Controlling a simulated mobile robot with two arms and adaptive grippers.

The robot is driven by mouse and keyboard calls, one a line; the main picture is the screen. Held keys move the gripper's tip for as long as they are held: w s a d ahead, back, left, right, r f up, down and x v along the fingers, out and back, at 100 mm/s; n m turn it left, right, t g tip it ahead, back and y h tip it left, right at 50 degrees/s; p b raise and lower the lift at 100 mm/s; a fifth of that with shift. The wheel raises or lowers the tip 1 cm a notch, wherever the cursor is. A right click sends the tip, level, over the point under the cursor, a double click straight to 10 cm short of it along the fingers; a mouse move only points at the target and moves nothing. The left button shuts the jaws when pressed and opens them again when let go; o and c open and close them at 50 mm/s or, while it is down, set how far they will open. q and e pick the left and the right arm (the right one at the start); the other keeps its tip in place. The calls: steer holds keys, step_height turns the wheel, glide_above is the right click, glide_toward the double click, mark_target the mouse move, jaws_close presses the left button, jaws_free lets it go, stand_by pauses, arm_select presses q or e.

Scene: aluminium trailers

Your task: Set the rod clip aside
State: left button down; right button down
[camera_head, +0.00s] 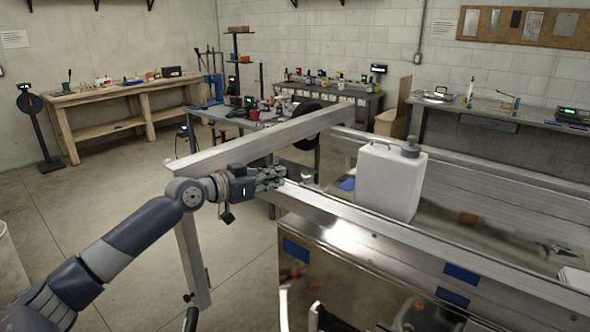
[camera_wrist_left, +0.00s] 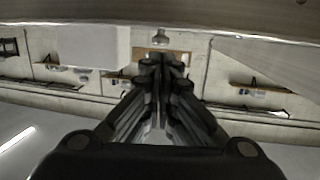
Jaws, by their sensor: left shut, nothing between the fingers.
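I cannot make out the rod clip in either view; it may be hidden by my left gripper or too small to tell. My left gripper (camera_head: 284,176) is at the near end of the trailer's top rail (camera_head: 400,238), close to where a long metal beam (camera_head: 262,138) passes behind it. In the left wrist view the fingers (camera_wrist_left: 163,62) are together with nothing visible between them. Whether the fingertips touch the rail is unclear. My right gripper is not discernible.
A white jug (camera_head: 388,182) with a grey cap stands in the aluminium trailer, right of my left gripper. The beam has a post (camera_head: 193,255) below its left end. Workbenches (camera_head: 125,92) line the walls.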

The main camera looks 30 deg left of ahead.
arm_select(q)
steer(key=p+x, duration=0.3)
steer(key=x, duration=0.3)
steer(key=shift+w+r, duration=0.1)
steer(key=shift+w+d, duration=0.15)
steer(key=shift+w, duration=0.2)
steer(key=shift+f, duration=0.25)
steer(key=shift+b, duration=0.3)
steer(key=shift+w, duration=0.2)
